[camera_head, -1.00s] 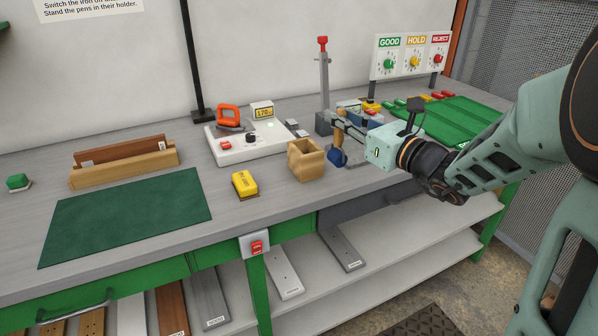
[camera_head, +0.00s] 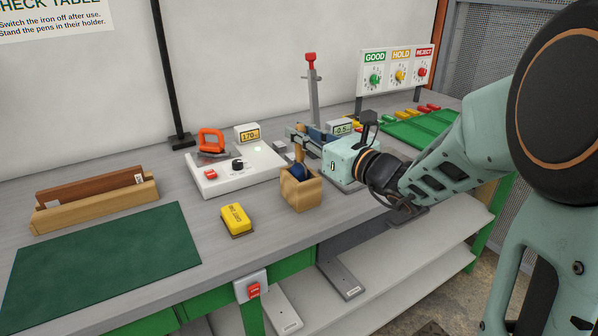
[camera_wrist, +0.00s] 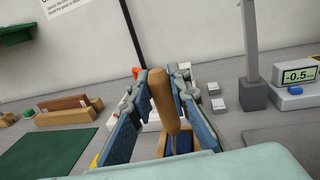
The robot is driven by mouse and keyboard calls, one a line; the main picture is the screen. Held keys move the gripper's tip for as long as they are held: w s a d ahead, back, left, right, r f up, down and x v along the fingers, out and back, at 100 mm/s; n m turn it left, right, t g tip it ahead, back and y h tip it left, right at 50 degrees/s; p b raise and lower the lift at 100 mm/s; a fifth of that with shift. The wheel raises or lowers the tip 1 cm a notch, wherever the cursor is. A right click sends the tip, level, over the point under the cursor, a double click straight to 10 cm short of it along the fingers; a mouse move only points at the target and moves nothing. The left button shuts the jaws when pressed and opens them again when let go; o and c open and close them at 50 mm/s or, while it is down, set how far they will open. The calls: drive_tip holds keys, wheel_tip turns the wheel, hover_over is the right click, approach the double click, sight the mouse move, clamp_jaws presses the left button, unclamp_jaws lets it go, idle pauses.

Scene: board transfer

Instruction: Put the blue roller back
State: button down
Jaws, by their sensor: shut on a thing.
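The blue roller (camera_head: 298,172) has a wooden handle, which stands upright in the wrist view (camera_wrist: 163,98). My gripper (camera_head: 297,138) is shut on this handle. The open wooden box (camera_head: 301,195) stands near the front of the bench. The roller's blue head is at the box's mouth, partly below its rim. I cannot tell whether it touches the bottom. In the wrist view, the blue head shows low between the fingers, with the box rim (camera_wrist: 207,136) around it.
A yellow block (camera_head: 236,219) lies left of the box. Behind it is a white station (camera_head: 228,176) with an orange-handled iron (camera_head: 211,141). A grey post with a red top (camera_head: 312,85) and a scale display (camera_head: 341,128) stand behind my gripper. A green mat (camera_head: 100,265) lies at left.

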sight(303, 157)
drive_tip(key=shift+f+b, duration=0.55)
drive_tip(key=shift+f, duration=2.35)
drive_tip(key=shift+f, duration=0.2)
drive_tip(key=c, duration=1.8)
unclamp_jaws()
drive_tip(key=shift+r, duration=0.1)
drive_tip(key=shift+r, duration=0.1)
drive_tip(key=shift+s+d, duration=0.15)
drive_tip(key=shift+d, duration=0.1)
drive_tip(key=v, duration=1.1)
drive_tip(key=shift+s+d+p, duration=0.15)
drive_tip(key=shift+s+p, duration=0.05)
drive_tip(key=shift+p, duration=0.2)
